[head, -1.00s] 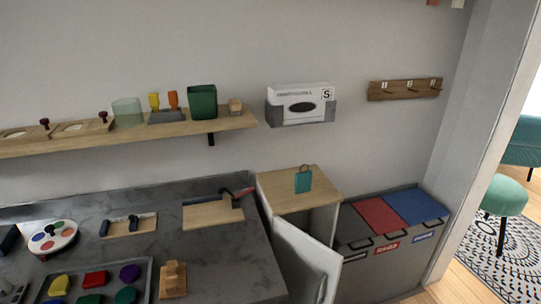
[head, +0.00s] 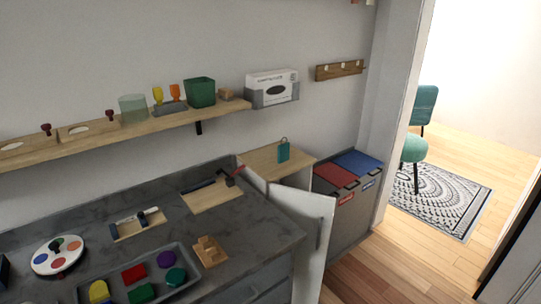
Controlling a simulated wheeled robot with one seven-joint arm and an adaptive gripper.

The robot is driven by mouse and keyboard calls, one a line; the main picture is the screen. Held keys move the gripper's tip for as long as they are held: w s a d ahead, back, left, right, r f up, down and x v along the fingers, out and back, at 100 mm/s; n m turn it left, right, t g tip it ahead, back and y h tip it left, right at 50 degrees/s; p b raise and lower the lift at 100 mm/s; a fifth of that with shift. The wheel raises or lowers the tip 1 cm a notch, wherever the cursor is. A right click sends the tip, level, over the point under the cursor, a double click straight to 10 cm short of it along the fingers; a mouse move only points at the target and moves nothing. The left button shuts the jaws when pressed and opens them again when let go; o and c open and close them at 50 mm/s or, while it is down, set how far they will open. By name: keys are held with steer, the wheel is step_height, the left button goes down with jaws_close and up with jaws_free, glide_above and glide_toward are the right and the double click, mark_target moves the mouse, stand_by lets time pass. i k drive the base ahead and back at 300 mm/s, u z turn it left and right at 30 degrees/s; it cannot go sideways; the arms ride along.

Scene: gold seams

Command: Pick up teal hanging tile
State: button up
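The teal hanging tile (head: 283,152) stands upright on top of the small wooden-topped cabinet (head: 262,165), near the middle of the head view. A small loop shows at its upper edge. Nothing touches it except the cabinet top. My gripper is not in view.
The cabinet's white door (head: 312,225) stands open toward me. Red (head: 335,175) and blue (head: 358,162) lidded bins are right of it. A dark counter (head: 110,200) with trays is left. A shelf (head: 160,124) and a hook rack (head: 339,70) are on the wall. Wooden floor is free at right.

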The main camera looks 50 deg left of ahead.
mark_target(283, 150)
steer(key=u, duration=1.4)
